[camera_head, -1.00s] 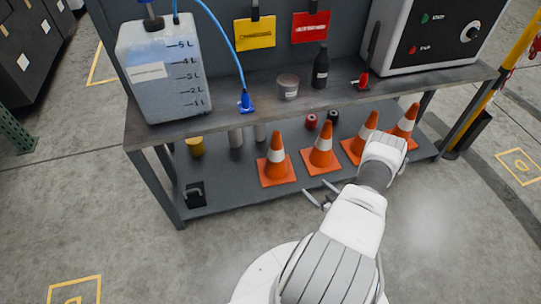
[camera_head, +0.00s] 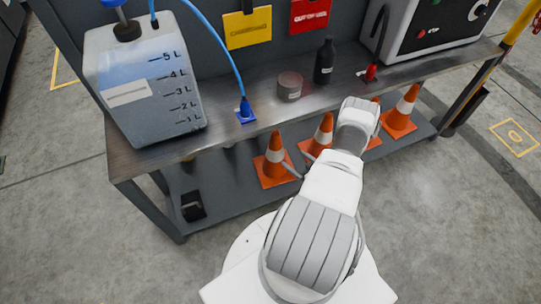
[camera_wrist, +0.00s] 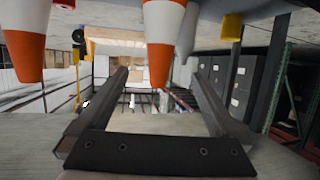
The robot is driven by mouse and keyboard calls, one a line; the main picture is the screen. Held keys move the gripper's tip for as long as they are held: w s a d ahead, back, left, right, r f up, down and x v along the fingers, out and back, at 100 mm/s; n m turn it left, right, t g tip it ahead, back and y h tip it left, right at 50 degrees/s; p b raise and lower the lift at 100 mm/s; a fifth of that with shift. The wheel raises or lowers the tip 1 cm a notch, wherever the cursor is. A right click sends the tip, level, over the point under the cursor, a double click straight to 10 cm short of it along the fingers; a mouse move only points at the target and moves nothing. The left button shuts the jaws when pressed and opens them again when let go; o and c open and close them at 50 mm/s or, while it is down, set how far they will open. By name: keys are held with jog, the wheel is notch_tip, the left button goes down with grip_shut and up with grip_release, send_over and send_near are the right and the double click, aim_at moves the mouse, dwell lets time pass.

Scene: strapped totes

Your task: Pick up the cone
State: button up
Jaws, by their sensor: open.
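Several orange cones with white bands stand on the lower shelf. The leftmost cone (camera_head: 273,163) is closest to my gripper (camera_head: 291,170), and a second cone (camera_head: 318,138) stands to its right. My arm partly hides the third cone (camera_head: 375,140); the far right cone (camera_head: 402,112) is clear. The wrist view appears upside down. There a cone (camera_wrist: 163,40) points down in line with the gap between my open fingers (camera_wrist: 159,74), which look empty. Another cone (camera_wrist: 25,42) is at the left. Whether the fingers reach around the cone cannot be told.
The metal worktop (camera_head: 225,142) overhangs the lower shelf (camera_head: 232,195). A liquid jug (camera_head: 145,85), a tin (camera_head: 289,86) and a black bottle (camera_head: 324,62) stand on top. A black object (camera_head: 192,206) lies on the shelf's left. The floor in front is open.

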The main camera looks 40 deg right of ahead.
aim_at(279, 148)
jog(key=b+x, duration=0.4)
jog(key=x, duration=0.7)
jog(key=shift+w+f, duration=0.15)
jog(key=shift+w, duration=0.1)
jog(key=shift+r+b+x, duration=0.2)
jog(key=shift+b+x, duration=0.5)
jog(key=shift+x, duration=0.85)
jog(key=shift+r+b+x, duration=0.25)
jog(key=shift+b+x, duration=0.45)
jog(key=shift+x, duration=0.8)
jog(key=shift+w, duration=0.15)
grip_shut()
